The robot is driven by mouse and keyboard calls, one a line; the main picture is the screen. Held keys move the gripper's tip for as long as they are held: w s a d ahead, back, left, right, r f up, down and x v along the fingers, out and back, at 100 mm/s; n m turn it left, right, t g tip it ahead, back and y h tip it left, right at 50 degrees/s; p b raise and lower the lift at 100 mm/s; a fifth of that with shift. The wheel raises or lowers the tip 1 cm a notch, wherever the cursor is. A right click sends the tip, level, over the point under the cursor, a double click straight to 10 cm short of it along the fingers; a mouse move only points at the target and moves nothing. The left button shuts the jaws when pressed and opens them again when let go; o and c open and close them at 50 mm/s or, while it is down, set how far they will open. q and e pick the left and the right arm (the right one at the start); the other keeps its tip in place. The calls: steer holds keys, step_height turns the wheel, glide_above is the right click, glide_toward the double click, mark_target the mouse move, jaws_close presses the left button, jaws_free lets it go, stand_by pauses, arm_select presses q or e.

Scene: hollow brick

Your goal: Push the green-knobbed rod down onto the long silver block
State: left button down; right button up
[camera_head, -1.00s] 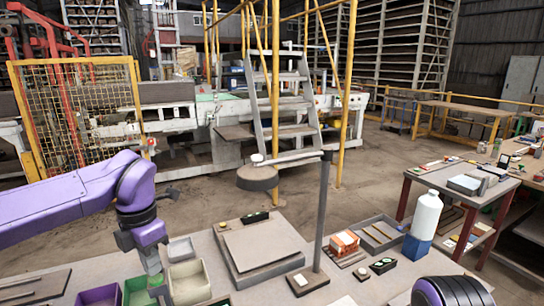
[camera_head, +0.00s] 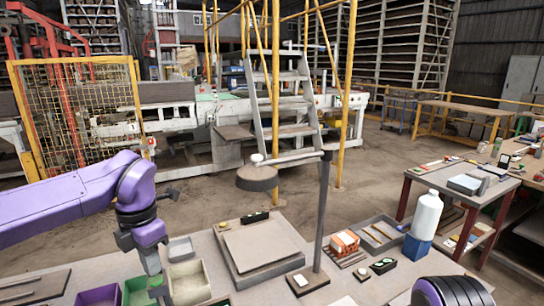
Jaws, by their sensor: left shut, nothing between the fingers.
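My left gripper (camera_head: 154,270) reaches down over the front left of the table. Its fingers are shut with nothing between them. A small green spot (camera_head: 156,281) shows right below the fingertips, perhaps the green knob of the rod; whether the fingers touch it I cannot tell. The rod's shaft is hidden. I cannot make out the long silver block in this view. My right gripper is not in view; only part of my right arm shows at the bottom right.
Purple (camera_head: 98,296), green (camera_head: 137,292) and cream (camera_head: 190,284) bins sit close around the left gripper, with a grey bin (camera_head: 180,249) behind. A flat grey panel (camera_head: 264,243) lies to the right.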

arm_select(q)
steer(key=shift+f+b, duration=0.55)
steer(key=shift+f, duration=0.3)
stand_by(0.4)
step_height(320, 180, up, 7)
steer(key=p, duration=0.7)
